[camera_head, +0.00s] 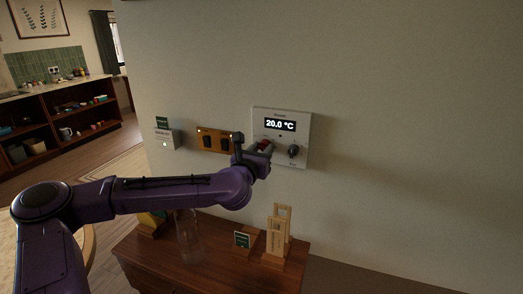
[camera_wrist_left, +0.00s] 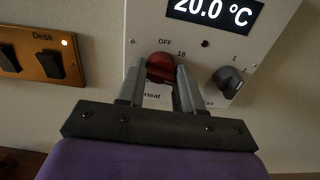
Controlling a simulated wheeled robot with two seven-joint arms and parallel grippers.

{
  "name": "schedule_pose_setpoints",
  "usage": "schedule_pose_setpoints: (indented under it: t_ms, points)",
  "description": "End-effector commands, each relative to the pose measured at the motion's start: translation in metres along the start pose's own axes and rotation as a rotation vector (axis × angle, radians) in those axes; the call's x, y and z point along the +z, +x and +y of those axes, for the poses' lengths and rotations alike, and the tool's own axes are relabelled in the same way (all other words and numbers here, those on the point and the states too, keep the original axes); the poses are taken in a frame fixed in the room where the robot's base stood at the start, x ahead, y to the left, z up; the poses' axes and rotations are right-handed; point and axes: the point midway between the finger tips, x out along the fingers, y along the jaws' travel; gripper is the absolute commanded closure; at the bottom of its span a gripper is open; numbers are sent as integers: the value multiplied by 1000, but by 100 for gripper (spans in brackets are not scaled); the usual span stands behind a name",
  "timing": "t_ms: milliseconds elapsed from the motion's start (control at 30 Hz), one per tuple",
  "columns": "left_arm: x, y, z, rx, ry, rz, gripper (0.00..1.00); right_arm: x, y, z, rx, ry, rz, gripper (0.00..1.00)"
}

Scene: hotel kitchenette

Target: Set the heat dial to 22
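The white wall thermostat (camera_head: 300,119) has a display (camera_head: 280,124) reading 20.0 °C. Its red heat dial (camera_wrist_left: 160,66), with "OFF" and "18" printed near it and "Heat" below, shows between the fingers of my left gripper (camera_wrist_left: 161,78) in the left wrist view. The fingers stand on either side of the dial, with what looks like a narrow gap. In the head view my left gripper (camera_head: 257,148) is at the thermostat's lower left and partly covers the dial. The dial's pointer cannot be made out. My right gripper is not in view.
A dark fan knob (camera_wrist_left: 227,81) is right of the heat dial. A wooden switch plate (camera_head: 214,139) labelled "Desk" and a small white box (camera_head: 166,140) are to the left. Below stands a wooden cabinet (camera_head: 213,264) bearing a glass bottle (camera_head: 188,238), a sign (camera_head: 242,239) and a wooden stand (camera_head: 277,245).

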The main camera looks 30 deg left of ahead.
Motion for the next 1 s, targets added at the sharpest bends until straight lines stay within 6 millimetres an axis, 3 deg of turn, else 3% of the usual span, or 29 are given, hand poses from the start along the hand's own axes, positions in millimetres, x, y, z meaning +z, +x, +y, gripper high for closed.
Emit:
schedule_pose_setpoints:
  t_ms: [33, 67, 467, 1000]
  points:
    - [0, 0, 0, 0, 0, 0, 89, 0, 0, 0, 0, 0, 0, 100]
    - [0, 0, 0, 0, 0, 0, 95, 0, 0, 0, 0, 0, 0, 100]
    - [-1, 0, 0, 0, 63, -1, 95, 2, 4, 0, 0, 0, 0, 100]
    - [0, 0, 1, 0, 498, -1, 95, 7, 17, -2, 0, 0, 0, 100]
